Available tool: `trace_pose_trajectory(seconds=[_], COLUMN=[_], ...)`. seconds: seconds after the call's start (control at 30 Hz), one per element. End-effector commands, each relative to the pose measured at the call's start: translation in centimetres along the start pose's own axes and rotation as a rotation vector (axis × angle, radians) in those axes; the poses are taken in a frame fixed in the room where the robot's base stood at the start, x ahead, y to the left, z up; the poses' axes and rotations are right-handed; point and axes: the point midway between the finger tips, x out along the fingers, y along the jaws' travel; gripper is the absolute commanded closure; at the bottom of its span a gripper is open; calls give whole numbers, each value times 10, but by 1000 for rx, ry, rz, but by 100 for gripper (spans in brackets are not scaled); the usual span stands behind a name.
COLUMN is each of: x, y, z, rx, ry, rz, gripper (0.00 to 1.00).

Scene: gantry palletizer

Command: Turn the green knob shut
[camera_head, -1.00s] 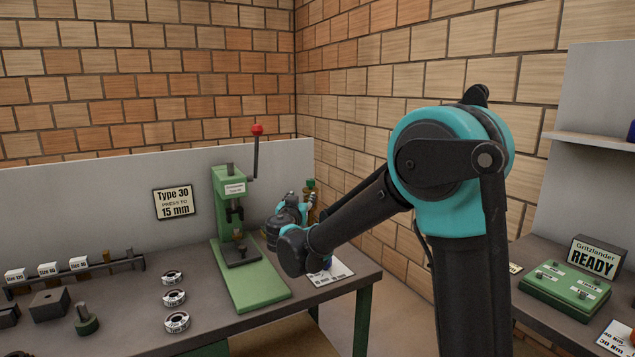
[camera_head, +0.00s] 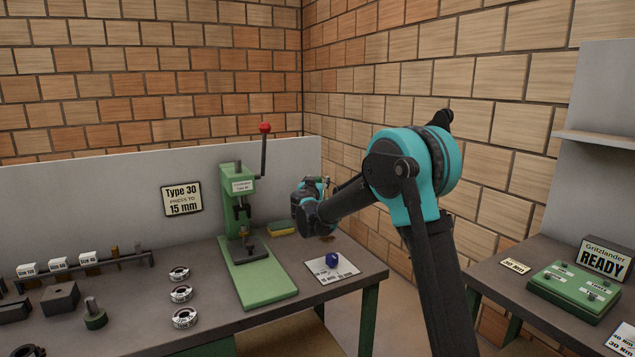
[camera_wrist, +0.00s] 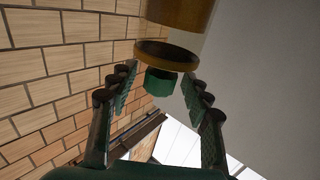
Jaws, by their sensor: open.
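The green knob (camera_wrist: 161,82) is in the wrist view, at the upper middle, attached to a brass-coloured flange (camera_wrist: 166,54) and a brown cylinder. My gripper (camera_wrist: 158,76) is open, with one finger on each side of the knob. The knob lies between the fingertips in the picture, with a visible gap to each; I cannot tell its depth. In the head view my gripper end (camera_head: 312,195) is by the back right corner of the bench, and I cannot make out the knob there.
A green press (camera_head: 238,205) with a red-tipped lever stands left of my arm. A white sheet (camera_head: 320,277) with a blue piece (camera_head: 332,260) and a yellow block (camera_head: 282,229) lie on the bench (camera_head: 200,335). A brick wall is close behind. A green control box (camera_head: 575,290) is at right.

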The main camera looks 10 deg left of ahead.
Motion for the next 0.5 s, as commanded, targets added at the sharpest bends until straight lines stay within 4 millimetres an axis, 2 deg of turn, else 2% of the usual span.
trace_pose_trajectory(seconds=[0.33,0.5], x=[4,4], y=[0,0], z=[0,0], rx=[0,0], ry=[0,0], rz=[0,0], gripper=[51,71])
